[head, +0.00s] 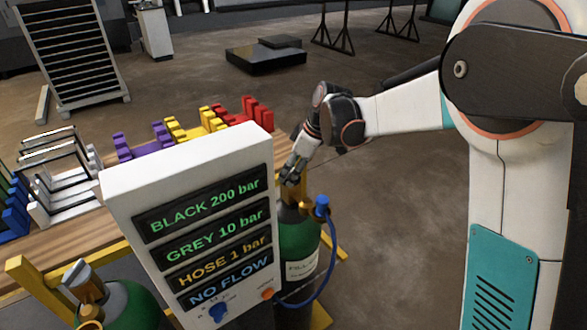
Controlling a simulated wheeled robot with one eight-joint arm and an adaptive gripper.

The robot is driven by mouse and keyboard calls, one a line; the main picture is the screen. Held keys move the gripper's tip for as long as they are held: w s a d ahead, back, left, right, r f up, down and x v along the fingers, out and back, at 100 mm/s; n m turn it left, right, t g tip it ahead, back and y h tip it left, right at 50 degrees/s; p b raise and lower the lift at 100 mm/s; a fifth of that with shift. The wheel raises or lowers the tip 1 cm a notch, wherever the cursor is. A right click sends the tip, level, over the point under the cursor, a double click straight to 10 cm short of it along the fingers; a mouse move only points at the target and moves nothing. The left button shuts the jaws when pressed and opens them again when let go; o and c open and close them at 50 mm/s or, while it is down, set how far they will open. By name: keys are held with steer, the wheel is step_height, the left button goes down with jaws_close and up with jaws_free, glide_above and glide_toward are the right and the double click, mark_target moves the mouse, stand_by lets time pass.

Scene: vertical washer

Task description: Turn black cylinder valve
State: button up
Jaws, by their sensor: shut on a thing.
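A dark cylinder with a green shoulder (300,240) and a white label stands upright right of the display box. My gripper (289,180) is at the top of this cylinder, its fingers shut on the valve there. The valve is mostly hidden by the fingers and the box edge. The white display box (190,165) reads BLACK 200 bar, GREY 10 bar, HOSE 1 bar and NO FLOW. A second green-shouldered cylinder (135,305) with a brass valve (84,285) stands at the lower left.
A blue hose (332,262) with a blue fitting (322,203) curves beside the right cylinder. The box has a blue knob (217,312) and an orange button (267,294). A wooden bench (120,220) with coloured racks lies behind. The floor to the right is open.

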steer(key=m+t+h, duration=0.1)
steer(key=m, duration=0.3)
steer(key=shift+s+a, duration=0.1)
steer(key=shift+s, duration=0.05)
steer(key=m+t+h, duration=0.1)
steer(key=m, duration=0.3)
steer(key=shift+a+p, duration=0.15)
steer(key=shift+p, duration=0.2)
steer(key=m, duration=0.1)
steer(key=m+h, duration=0.1)
steer(key=m, duration=0.1)
steer(key=shift+s+a+m+t+h, duration=0.1)
steer(key=shift+a+m+t+h, duration=0.05)
steer(key=shift+m+t+h, duration=0.2)
steer(key=shift+m+h, duration=0.65)
steer(key=shift+m, duration=1.1)
steer(key=o, duration=1.1)
steer(key=shift+c, duration=0.2)
